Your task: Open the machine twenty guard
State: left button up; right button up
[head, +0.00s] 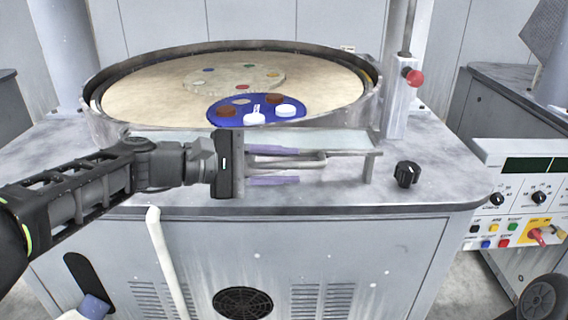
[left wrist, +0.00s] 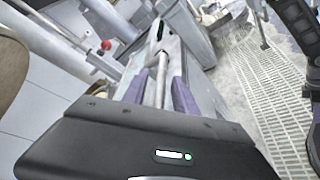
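The machine's round platen (head: 130,92) has a raised metal rim. A low grey guard piece (head: 345,142) runs along its front edge, with a pale bar handle (head: 318,163) on its front side. My left gripper (head: 273,166) reaches in from the left at the handle, with one purple finger above the bar and one below. In the left wrist view the bar (left wrist: 163,75) runs between the two fingers (left wrist: 160,92), which stand apart with a gap visible on one side. Whether a finger touches the bar is unclear. My right gripper is not in view.
A blue disc (head: 232,122) with brown and white pieces lies on the platen, with a pale disc (head: 205,84) behind it. A post with a red knob (head: 414,77) stands right of the guard. A black knob (head: 407,174) sits on the top. A control panel (head: 520,200) is at right.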

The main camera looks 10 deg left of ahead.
pick_arm(q)
grip_shut()
dwell(0.4)
dwell(1.1)
